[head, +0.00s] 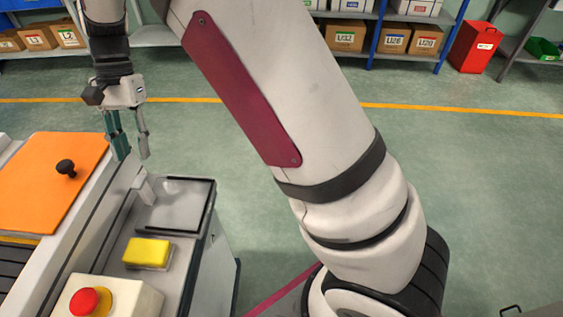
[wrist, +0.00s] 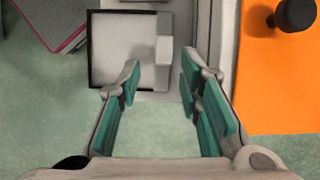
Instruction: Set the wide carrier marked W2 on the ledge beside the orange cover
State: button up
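The orange cover (head: 48,185) with a black knob (head: 66,167) lies at the left in the head view. It also shows at the right in the wrist view (wrist: 275,85). A grey ledge (head: 82,222) runs along its right side. My gripper (head: 129,135) is open and empty, over the far end of the ledge area. In the wrist view its teal-padded fingers (wrist: 160,82) are apart, with nothing between them. A black-rimmed tray (head: 210,195) holds a flat grey panel, with a pale raised block (head: 143,189) at its left edge. No W2 mark is readable, so I cannot identify the carrier.
A yellow block (head: 147,253) and a red button on a pale box (head: 88,302) stand nearer on the same bench. Shelves with cardboard boxes (head: 345,36) and a red bin (head: 474,48) are at the back. The green floor between is clear.

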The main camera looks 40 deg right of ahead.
jog(key=s+d+r+n+t, duration=0.35)
jog(key=s+d+r, duration=0.85)
jog(key=s, duration=0.4)
jog(key=s+d+f+n+t+h, duration=0.1)
jog(key=s+d+n, duration=0.1)
jog(key=s, duration=0.6)
jog(key=s+d+n+t+h, duration=0.1)
jog(key=s+d, duration=0.3)
jog(key=s, duration=0.4)
jog(key=shift+s+d+f+n+h, duration=0.25)
jog(key=shift+f+n+h, duration=0.1)
jog(key=shift+n, duration=0.1)
notch_tip(320, 180, up, 13)
jog(key=t+p, duration=0.2)
jog(key=p, duration=0.9)
jog(key=shift+d, duration=0.2)
